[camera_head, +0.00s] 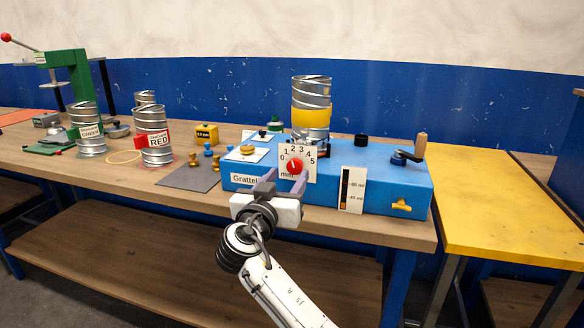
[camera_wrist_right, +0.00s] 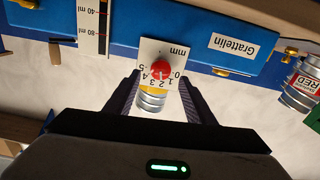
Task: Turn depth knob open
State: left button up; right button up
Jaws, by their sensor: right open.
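The red depth knob (camera_head: 295,166) sits on a white dial plate (camera_head: 308,152) marked in mm from 0 to 5, on the front of the blue machine (camera_head: 385,184). Its white mark seems to point between 1 and 2. My right gripper (camera_head: 284,180) is open just in front of the dial, its fingers apart and empty. In the right wrist view the knob (camera_wrist_right: 160,70) appears upside down, ahead of and between the fingertips (camera_wrist_right: 160,88). I cannot tell whether the fingers touch it. My left gripper is not in view.
A spiral duct with a yellow band (camera_head: 311,116) stands on the machine. A crank (camera_head: 412,150) and a level gauge (camera_head: 352,189) are to the right. Ducts labelled RED (camera_head: 156,140) and GREEN (camera_head: 88,132) stand left. A yellow table (camera_head: 490,215) adjoins at right.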

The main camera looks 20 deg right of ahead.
aim_at(294, 168)
jog(key=x, duration=0.4)
jog(key=shift+w+d, duration=0.2)
jog(key=shift+w, duration=0.1)
jog(key=shift+w+d, duration=0.1)
jog(key=shift+w, duration=0.05)
jog(key=c, duration=1.1)
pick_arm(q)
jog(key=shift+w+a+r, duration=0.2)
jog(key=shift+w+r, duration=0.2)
pick_arm(e)
jog(key=shift+o, duration=0.2)
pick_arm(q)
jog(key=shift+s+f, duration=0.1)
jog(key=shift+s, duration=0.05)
pick_arm(e)
jog(key=shift+f, duration=0.1)
